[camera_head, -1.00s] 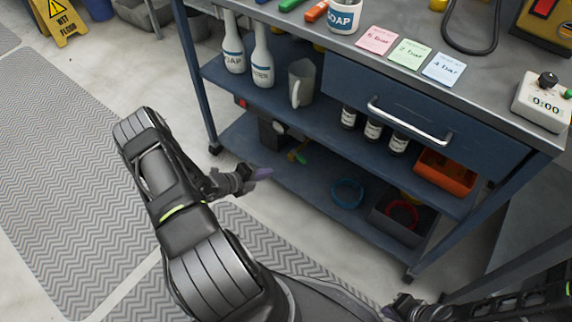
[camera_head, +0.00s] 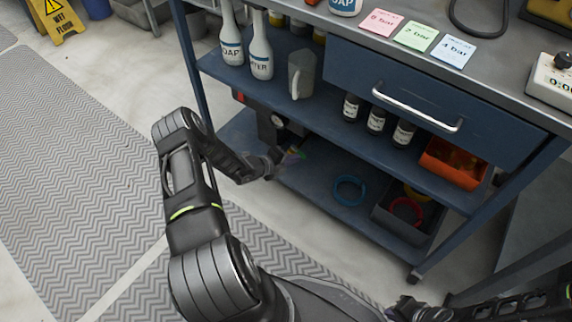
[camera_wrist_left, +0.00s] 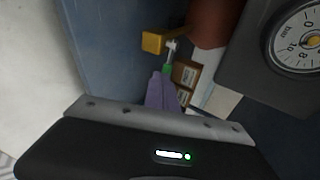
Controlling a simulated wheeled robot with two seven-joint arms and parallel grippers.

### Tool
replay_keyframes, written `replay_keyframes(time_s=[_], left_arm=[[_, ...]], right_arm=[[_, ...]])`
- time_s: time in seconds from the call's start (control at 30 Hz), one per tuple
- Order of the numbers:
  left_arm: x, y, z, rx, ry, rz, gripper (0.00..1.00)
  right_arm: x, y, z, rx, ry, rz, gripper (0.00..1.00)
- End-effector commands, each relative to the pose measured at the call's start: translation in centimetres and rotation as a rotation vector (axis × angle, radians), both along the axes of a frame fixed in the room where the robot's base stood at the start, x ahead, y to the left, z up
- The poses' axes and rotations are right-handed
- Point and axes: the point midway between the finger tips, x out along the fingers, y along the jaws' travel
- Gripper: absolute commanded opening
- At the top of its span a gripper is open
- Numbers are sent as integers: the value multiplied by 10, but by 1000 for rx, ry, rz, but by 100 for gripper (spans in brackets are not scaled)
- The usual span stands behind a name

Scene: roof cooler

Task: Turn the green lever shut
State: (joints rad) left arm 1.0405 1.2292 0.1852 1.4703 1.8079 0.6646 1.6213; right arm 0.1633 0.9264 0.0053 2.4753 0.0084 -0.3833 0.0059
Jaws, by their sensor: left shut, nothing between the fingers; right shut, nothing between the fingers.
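The green lever (camera_wrist_left: 167,69) shows as a small green piece by a pale metal fitting, beside a yellow block-like part (camera_wrist_left: 153,42), in the left wrist view. In the head view the lever (camera_head: 299,153) is small and blurred on the lower shelf, beside a dark unit with a gauge. My left gripper (camera_head: 284,160) is shut and empty, reaching in over that shelf. Its purple fingers (camera_wrist_left: 160,90) end right at the lever; I cannot tell whether they touch it. My right gripper (camera_head: 405,308) is shut at the bottom edge, far from the lever.
The dark gauge unit (camera_wrist_left: 299,60) is close on the right in the left wrist view. Above is the middle shelf (camera_head: 335,110) with bottles and a jug (camera_head: 301,74). A blue ring (camera_head: 349,191) and grey bin (camera_head: 402,222) are further right on the lower shelf.

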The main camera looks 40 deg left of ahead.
Motion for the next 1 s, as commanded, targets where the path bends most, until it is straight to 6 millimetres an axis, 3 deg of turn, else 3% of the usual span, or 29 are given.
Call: replay_keyframes(time_s=[0.33,0.53,1.0], left_arm=[[2,-1,1,0,-1,0,0],[14,-12,0,0,-1,0,0],[11,-9,0,0,0,0,0]], right_arm=[[0,0,0,0,0,0,0],[0,0,-1,0,0,0,0],[0,0,-2,0,0,0,0]])
